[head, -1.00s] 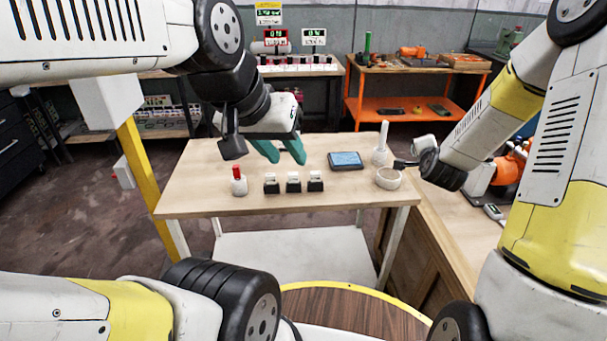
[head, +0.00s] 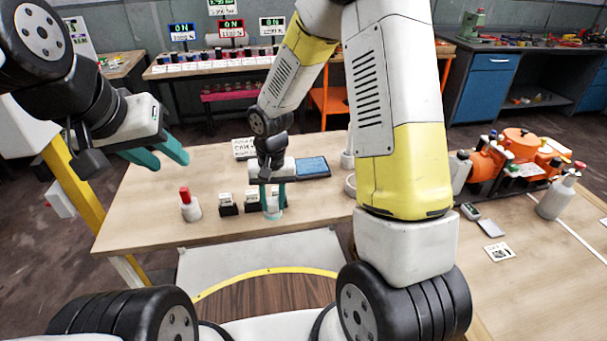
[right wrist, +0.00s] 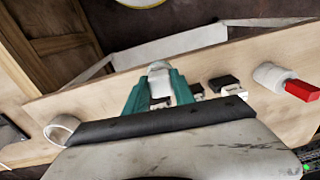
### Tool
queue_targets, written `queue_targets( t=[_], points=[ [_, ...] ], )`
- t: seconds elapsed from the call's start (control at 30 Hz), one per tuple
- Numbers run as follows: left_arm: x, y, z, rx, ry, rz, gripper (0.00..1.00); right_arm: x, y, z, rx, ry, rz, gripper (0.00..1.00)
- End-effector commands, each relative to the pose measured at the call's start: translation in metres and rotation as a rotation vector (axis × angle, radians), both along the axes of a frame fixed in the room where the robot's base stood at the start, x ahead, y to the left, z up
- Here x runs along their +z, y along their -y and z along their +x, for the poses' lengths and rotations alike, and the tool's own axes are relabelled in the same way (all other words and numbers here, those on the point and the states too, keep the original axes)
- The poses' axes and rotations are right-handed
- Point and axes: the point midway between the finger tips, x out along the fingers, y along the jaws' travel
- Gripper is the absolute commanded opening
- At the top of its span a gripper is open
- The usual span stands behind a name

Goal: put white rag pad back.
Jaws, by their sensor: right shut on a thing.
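My right gripper (head: 272,197) reaches down over the front of the wooden table and is shut on a small white pad (right wrist: 159,80). The pad shows between the teal fingertips in the right wrist view. Whether it touches a base or the table under it, I cannot tell. Two black blocks with white tops, the left one (head: 228,204) and the right one (head: 251,203), stand in a row to the left of this gripper. My left gripper (head: 171,165) is open and empty, raised at the left above the table.
A white bottle with a red cap (head: 190,206) stands left of the blocks. A dark tablet (head: 311,167) lies behind the right gripper. A white ring (head: 350,185) is partly hidden by my right arm. The table (head: 135,222) is clear at its front left.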

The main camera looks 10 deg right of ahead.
Motion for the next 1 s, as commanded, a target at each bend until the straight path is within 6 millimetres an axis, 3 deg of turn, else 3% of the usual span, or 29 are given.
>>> queue_targets(
  t=[0.17, 0.63, 0.8, 1.0],
  points=[
    [0.0, 0.0, 0.0, 0.0, 0.001, 0.0, 0.36, 0.0, 0.022, 0.0, 0.043, -0.024, -0.048, 0.0],
    [0.0, 0.0, 0.0, 0.0, 0.001, 0.0, 0.36, -0.011, 0.119, 0.07, 0.04, -0.022, -0.044, 0.0],
    [0.0, 0.0, 0.0, 0.0, 0.001, 0.0, 0.36, -0.013, 0.136, 0.082, 0.043, -0.022, -0.045, 0.0],
    [0.0, 0.0, 0.0, 0.0, 0.001, 0.0, 0.36, -0.026, 0.137, 0.083, 0.046, -0.023, -0.044, 0.0]
  ],
)
